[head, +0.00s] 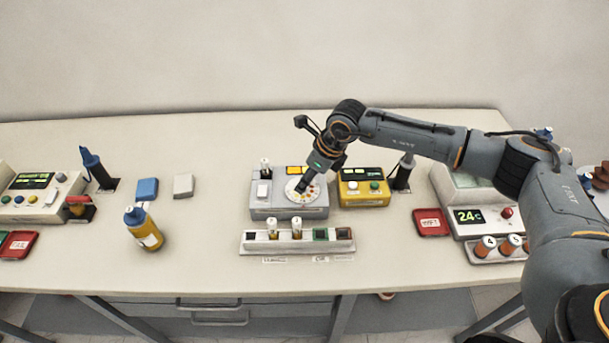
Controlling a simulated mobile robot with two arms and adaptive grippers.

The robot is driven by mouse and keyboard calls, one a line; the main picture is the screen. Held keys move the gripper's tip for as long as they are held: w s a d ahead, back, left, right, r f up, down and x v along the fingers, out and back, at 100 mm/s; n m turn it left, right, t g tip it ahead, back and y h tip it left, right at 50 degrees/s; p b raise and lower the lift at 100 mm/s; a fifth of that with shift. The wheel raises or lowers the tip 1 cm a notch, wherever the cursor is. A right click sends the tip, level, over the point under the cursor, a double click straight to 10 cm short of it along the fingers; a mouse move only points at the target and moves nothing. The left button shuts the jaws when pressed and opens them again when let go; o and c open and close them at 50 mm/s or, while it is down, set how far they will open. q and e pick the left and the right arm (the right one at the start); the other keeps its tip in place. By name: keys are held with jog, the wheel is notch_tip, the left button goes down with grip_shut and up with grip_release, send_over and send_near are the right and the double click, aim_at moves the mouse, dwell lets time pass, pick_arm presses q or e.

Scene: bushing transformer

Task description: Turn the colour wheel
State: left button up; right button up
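The colour wheel (293,192) is a pale round disc with coloured dots near its rim, set on top of a grey device (287,212). A white button and a small vial stand on the device's left side. My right gripper (301,188) points down at the wheel, with its fingertips at or just above the disc. The fingers look close together, but their opening is too small to make out, and part of the wheel is hidden behind them. My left gripper is out of view.
A rack with vials (298,241) stands in front of the device. A yellow box (364,193) is close on its right. A yellow bottle (143,230), a blue block (147,189) and a white block (183,186) stand left. Table between bottle and device is clear.

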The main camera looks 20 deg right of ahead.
jog(key=shift+x, duration=0.9)
jog(key=shift+c, duration=0.5)
grip_shut()
jog(key=m+b, duration=0.1)
jog(key=m, duration=0.1)
jog(key=m+t+h+b, duration=0.1)
jog(key=b, duration=0.1)
jog(key=shift+s+a+f+m, duration=0.1)
jog(key=shift+a+f+m, duration=0.1)
jog(key=shift+m, duration=0.2)
jog(key=shift+r+m+t+h+b, duration=0.15)
jog(key=shift+m+h+b, duration=0.2)
jog(key=shift+m+b, duration=0.6)
jog(key=shift+r+m+t+h+b, duration=0.15)
jog(key=shift+m+h+b, duration=0.2)
jog(key=shift+m+b, duration=0.6)
